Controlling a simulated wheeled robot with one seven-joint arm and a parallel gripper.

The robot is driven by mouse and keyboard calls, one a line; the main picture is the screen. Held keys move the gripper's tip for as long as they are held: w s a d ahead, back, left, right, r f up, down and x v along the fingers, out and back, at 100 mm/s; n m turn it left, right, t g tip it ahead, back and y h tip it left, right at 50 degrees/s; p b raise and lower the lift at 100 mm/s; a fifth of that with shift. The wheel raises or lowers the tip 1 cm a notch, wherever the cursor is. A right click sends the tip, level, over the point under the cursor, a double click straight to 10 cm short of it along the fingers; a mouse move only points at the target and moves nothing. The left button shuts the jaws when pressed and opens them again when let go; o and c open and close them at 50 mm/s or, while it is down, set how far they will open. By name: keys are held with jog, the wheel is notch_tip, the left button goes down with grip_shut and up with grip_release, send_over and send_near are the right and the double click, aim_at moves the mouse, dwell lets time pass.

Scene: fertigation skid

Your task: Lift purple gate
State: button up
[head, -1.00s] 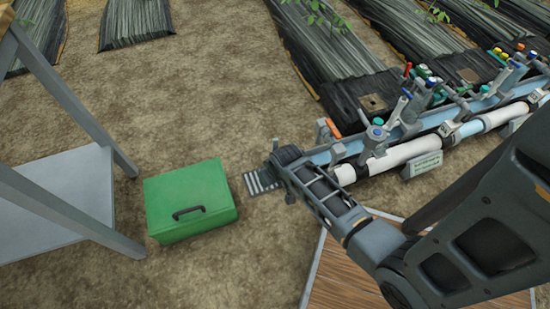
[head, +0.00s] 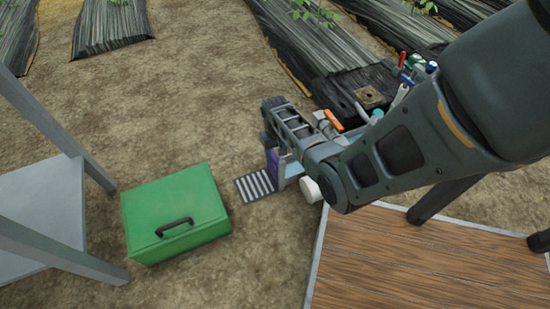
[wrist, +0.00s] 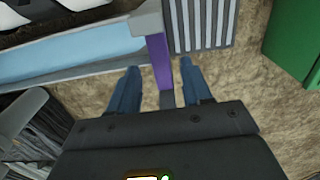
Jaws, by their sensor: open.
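The purple gate (wrist: 158,62) shows in the wrist view as a narrow upright strip at the end of a pale blue channel (wrist: 60,62). A small grey piece is at its near end. My gripper (wrist: 161,88) is open, with one blue-grey finger on each side of the strip's near end. I cannot tell whether either finger touches it. In the head view the purple gate (head: 272,163) is a small patch at the channel's left end, beside my arm. My fingers are hidden there.
A striped grate (head: 255,186) lies on the soil beside the channel end. A green box (head: 175,205) with a dark handle stands to its left. A grey-legged stand (head: 40,200) is further left. Coloured valve handles (head: 410,70) rise behind my arm.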

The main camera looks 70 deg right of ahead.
jog(key=shift+f+b, duration=0.35)
jog(key=shift+f, duration=0.75)
grip_shut()
